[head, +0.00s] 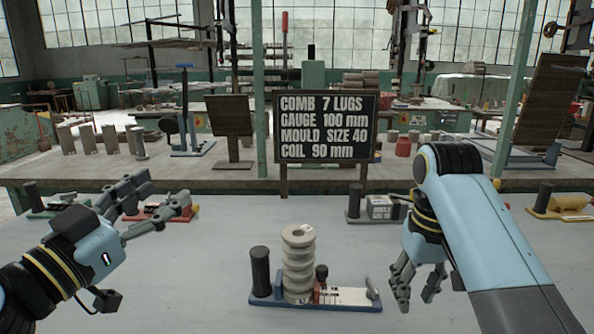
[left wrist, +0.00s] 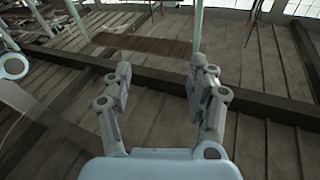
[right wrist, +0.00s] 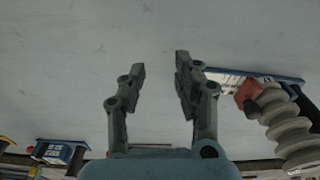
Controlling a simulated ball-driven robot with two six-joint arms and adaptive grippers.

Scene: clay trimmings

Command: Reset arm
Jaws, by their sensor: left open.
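My left gripper (head: 166,192) is raised at the left of the head view, open and empty. In the left wrist view its two fingers (left wrist: 161,66) stand apart, with the wooden floor or planks beyond. My right gripper (head: 416,297) points down over the grey table, right of the blue-based fixture (head: 268,302). In the right wrist view its fingers (right wrist: 160,66) are apart with nothing between them. The fixture carries a pale ribbed column (head: 298,265), a black post (head: 260,272), a red block with a black knob (head: 321,275) and a white marked plate (head: 345,295).
A dark sign (head: 325,128) with white lettering stands behind the table (head: 200,260). Along its back are a green-based fixture (head: 45,208), a grey labelled block (head: 380,207) and a yellow-based fixture (head: 560,208). The table left of the blue-based fixture is bare.

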